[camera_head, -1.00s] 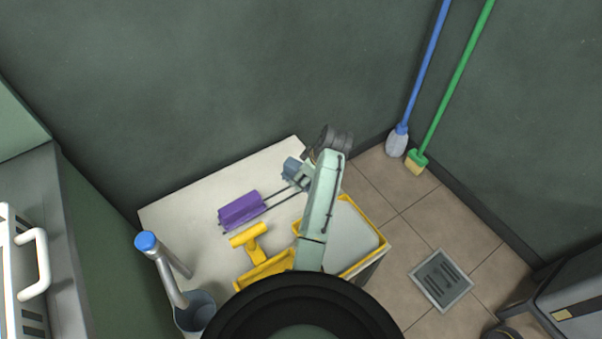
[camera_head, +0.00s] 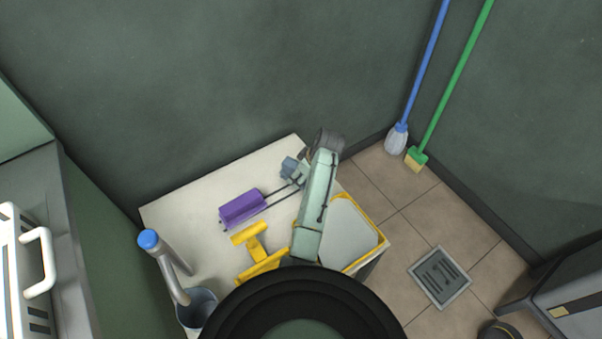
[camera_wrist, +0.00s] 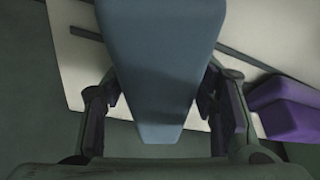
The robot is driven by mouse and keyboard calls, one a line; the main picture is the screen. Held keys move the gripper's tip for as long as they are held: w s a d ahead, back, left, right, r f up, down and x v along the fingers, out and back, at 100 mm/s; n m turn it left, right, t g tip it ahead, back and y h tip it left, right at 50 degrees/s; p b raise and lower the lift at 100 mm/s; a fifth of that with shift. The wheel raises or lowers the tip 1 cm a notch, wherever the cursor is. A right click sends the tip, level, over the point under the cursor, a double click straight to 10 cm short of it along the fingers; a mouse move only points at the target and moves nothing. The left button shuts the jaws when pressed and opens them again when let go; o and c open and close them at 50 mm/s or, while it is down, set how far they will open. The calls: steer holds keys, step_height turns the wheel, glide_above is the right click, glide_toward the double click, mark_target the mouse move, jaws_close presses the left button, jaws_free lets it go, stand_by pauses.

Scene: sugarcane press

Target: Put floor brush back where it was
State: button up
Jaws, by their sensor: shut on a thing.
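The thing in my gripper (camera_head: 298,174) is a smooth blue-grey, tapered block, which I take to be the floor brush (camera_wrist: 160,60). In the wrist view it fills the space between the two dark fingers, which are shut on it, and its narrow end points down. In the head view the brush (camera_head: 289,167) shows as a small blue-grey piece at the gripper's left, over the back right part of the white tabletop (camera_head: 185,210). My arm hides part of the gripper. I cannot tell if the brush touches the tabletop.
A purple block (camera_head: 241,207) with thin dark rods lies on the tabletop. Yellow tools (camera_head: 252,240), a yellow-rimmed tray (camera_head: 375,235) and a grey cup (camera_head: 196,308) are nearer. A blue mop (camera_head: 397,140) and green broom (camera_head: 417,158) lean in the corner. Walls stand close behind.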

steer(key=shift+f, duration=0.15)
steer(key=o, duration=1.3)
